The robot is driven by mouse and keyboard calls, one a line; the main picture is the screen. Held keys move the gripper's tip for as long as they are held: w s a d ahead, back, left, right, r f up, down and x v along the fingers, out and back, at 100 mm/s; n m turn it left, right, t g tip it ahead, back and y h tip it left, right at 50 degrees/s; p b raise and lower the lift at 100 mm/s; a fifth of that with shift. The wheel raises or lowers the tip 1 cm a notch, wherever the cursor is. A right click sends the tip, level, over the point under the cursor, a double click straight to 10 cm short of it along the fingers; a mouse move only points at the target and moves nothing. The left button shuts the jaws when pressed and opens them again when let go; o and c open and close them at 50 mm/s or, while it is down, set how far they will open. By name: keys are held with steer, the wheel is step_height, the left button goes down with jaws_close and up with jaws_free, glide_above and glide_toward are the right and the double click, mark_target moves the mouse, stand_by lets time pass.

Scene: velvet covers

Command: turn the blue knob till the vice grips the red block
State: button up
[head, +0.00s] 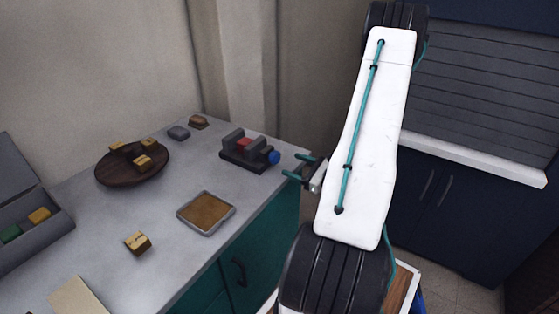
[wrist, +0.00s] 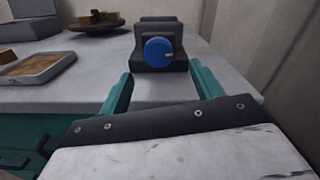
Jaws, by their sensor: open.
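The grey vice (head: 238,156) stands near the right end of the counter, with the red block (head: 243,143) between its jaws; I cannot tell whether the jaws touch the block. The blue knob (head: 274,158) is on the vice's right end. In the wrist view the blue knob (wrist: 159,52) faces me, with a small pale mark on its right side, and the vice body (wrist: 160,24) hides the block. My gripper (head: 300,168) is open and empty at the counter's edge, just right of the knob and apart from it. Its teal fingers (wrist: 160,85) point toward the knob.
A tray with a brown surface (head: 207,211) lies in front of the vice. A round wooden board (head: 132,166) with several small blocks stands to the left. A grey case (head: 38,208) is at far left. Loose blocks lie on the counter (head: 170,255). A wall is behind the vice.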

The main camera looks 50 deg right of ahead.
mark_target(278, 159)
steer(key=w, duration=0.6)
steer(key=shift+w+a, duration=0.25)
steer(key=shift+a, duration=0.05)
steer(key=c, duration=1)
